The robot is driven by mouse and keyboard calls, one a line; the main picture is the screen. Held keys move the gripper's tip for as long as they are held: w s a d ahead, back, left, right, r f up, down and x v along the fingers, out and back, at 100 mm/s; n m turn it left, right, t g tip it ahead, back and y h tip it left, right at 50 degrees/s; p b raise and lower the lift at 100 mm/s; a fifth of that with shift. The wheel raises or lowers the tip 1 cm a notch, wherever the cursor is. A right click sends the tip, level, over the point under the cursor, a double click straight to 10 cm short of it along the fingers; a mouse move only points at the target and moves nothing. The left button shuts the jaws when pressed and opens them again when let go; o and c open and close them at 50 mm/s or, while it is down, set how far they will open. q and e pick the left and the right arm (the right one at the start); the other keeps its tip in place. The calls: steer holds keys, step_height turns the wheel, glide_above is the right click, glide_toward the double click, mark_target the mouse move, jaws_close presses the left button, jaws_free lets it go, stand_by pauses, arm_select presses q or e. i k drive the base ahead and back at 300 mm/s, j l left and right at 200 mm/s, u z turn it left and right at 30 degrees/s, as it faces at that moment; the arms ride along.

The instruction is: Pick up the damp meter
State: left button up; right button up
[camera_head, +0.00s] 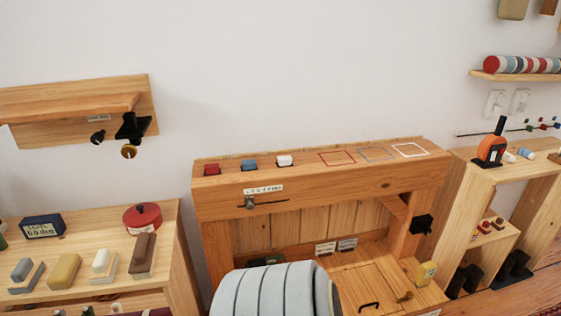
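A dark blue box (43,227) with a display reading about 0.0 deg sits on the left shelf and looks like a level. Neither of my grippers is in view.
Red, blue and white blocks sit on the bench top beside three outlined squares. A wall shelf (70,106) is at upper left. Several blocks crowd the left shelf.

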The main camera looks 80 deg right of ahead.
mark_target(427, 269)
steer(key=z, duration=4)
